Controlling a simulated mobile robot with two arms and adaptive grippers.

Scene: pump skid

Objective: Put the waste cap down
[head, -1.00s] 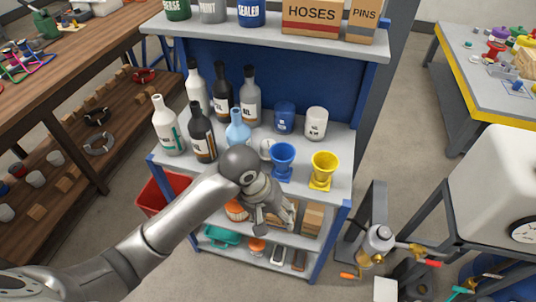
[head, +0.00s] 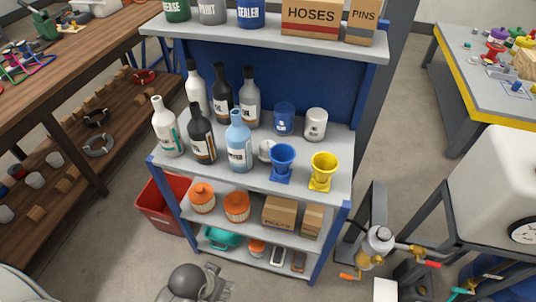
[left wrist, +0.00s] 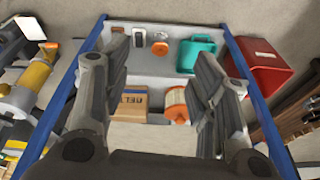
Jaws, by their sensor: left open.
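My left gripper (head: 222,290) is low at the bottom of the head view, in front of the blue shelf unit (head: 338,225). In the left wrist view its two fingers (left wrist: 152,80) are wide apart with nothing between them, facing the lower shelves. A small orange-topped item (head: 257,247) stands on the lowest shelf; it also shows in the left wrist view (left wrist: 160,48). I cannot tell whether this is the waste cap; no label is readable. My right gripper is not in view.
Orange-and-white canisters (head: 236,207) and cardboard boxes (head: 280,214) fill the middle shelf. Bottles (head: 239,145), a blue funnel (head: 282,163) and a yellow funnel (head: 323,170) crowd the shelf above. A teal tray (head: 221,239) sits low; a red bin (head: 160,205) stands left.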

